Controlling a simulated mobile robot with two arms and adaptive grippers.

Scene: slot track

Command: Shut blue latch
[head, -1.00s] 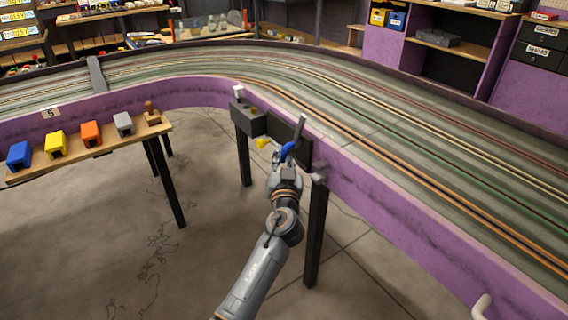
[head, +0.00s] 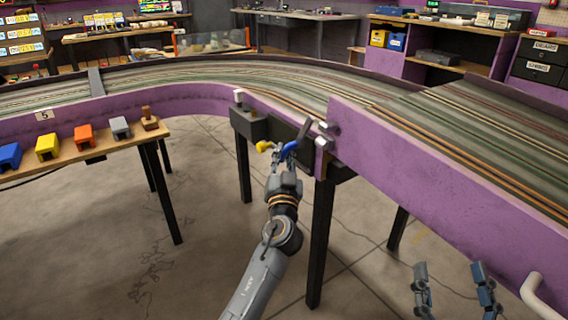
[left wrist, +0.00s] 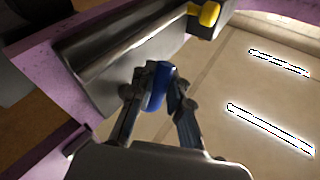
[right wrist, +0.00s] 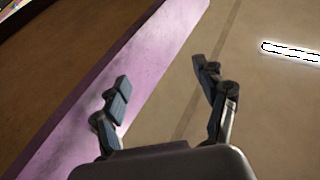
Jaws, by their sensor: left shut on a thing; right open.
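The blue latch (head: 289,148) is a small blue lever on a dark box on the purple track wall, near the joint between two track sections. My left gripper (head: 284,152) is at it; in the left wrist view its fingers are shut on the blue latch (left wrist: 155,90), against the dark plate. A yellow latch (head: 264,146) sits just left of it; it also shows in the left wrist view (left wrist: 206,13). My right gripper (head: 453,272) is open and empty below the right track section (head: 420,170), beside its purple wall (right wrist: 130,80).
The right track section stands higher than the left track (head: 200,75), with a step between them. A white handle (head: 541,296) is on its purple wall at lower right. A wooden shelf (head: 100,150) with coloured blocks is at left.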

